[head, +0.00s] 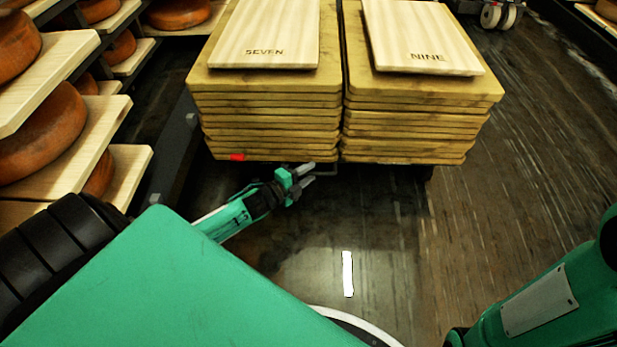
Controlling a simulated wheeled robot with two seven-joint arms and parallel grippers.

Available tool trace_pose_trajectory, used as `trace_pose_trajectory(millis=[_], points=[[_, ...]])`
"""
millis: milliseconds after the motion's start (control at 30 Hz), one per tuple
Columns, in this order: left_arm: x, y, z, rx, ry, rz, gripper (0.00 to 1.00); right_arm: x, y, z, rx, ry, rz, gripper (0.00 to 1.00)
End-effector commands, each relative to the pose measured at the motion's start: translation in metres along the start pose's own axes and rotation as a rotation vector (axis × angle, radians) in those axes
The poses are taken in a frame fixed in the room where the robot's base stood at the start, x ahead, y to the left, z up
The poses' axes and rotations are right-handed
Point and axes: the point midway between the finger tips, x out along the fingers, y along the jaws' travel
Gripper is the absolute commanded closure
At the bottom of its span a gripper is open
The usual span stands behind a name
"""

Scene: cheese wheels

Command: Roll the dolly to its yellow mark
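The dolly stands ahead of me, mostly hidden under two side-by-side stacks of yellowish boards; a dark part of its frame (428,172) shows below the right stack. A thin pale bar (327,174) shows low at its near side. My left gripper (313,173) is just below the near edge of the left stack, beside that bar. Its two grey fingers look apart with nothing seen between them; whether they touch the bar is unclear. My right arm (540,300) shows at lower right, but its gripper is out of view. I see no yellow mark on the floor.
Loose pale boards marked SEVEN (264,30) and NINE (425,35) lie on the stacks. Shelves with orange cheese wheels (45,130) line the left. White wheels (500,14) show at upper right. Dark floor (540,150) is clear to the right. A bright strip (347,273) shows on the floor.

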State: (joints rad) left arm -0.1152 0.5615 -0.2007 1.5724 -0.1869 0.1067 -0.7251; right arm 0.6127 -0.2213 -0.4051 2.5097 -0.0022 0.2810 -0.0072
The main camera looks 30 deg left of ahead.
Motion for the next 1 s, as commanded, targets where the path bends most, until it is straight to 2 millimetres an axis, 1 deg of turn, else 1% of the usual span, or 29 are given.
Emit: trace_pose_trajectory(millis=[100,367,400,567,1000], points=[[0.0050,0.0008,0.0002,0.000,0.000,0.001,0.66,-0.0022,-0.0007,-0.0005,0.002,-0.001,0.002,0.64],[0.0059,-0.0002,0.0000,-0.001,-0.001,0.001,0.66,0.0017,-0.0008,-0.0023,0.008,0.011,0.010,0.64],[0.0059,-0.0002,0.0001,-0.001,-0.001,0.001,0.68,0.0021,-0.0009,-0.0026,0.008,0.013,0.010,0.64],[0.0058,-0.0001,0.0000,-0.001,-0.001,0.001,0.99,0.0028,-0.0013,-0.0031,0.009,0.016,0.008,0.64],[0.0059,-0.0023,0.0002,-0.001,-0.001,0.000,1.00,0.0035,-0.0005,0.0008,0.001,0.002,-0.001,0.64]])
